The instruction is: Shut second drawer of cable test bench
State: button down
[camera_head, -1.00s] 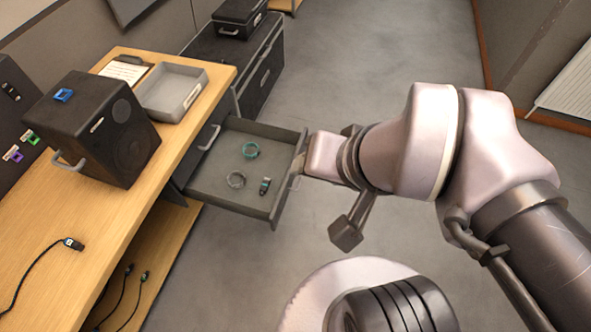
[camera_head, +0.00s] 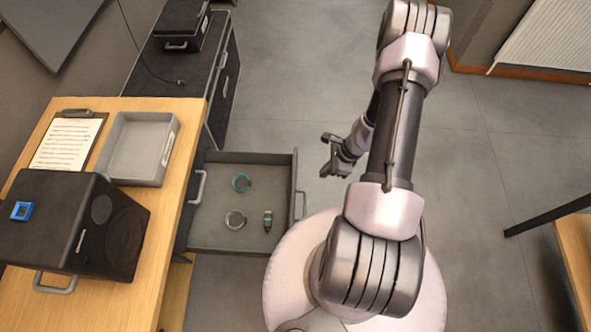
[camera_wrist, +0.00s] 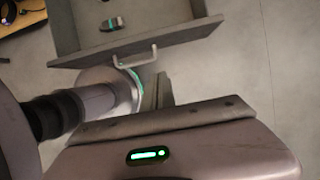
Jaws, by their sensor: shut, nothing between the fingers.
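The cable test bench (camera_head: 165,235) has an open grey drawer (camera_head: 220,165) that sticks out to the right below its wooden top. Its front panel carries a pale bar handle (camera_head: 299,205), which also shows in the wrist view (camera_wrist: 136,58).
On the bench top are a black speaker box (camera_head: 65,225), a grey tray (camera_head: 112,163) and a clipboard (camera_head: 68,143). A black case (camera_head: 170,80) stands behind the bench. Another wooden piece of furniture (camera_head: 575,255) is at the right edge.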

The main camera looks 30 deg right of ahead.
jog(key=w+a+f+b, duration=0.3)
jog(key=a+f, duration=0.3)
jog(key=f, duration=0.2)
jog(key=shift+w+b, duration=0.35)
jog(key=shift+w, duration=0.1)
jog(key=shift+w+a, duration=0.1)
jog(key=shift+a, duration=0.05)
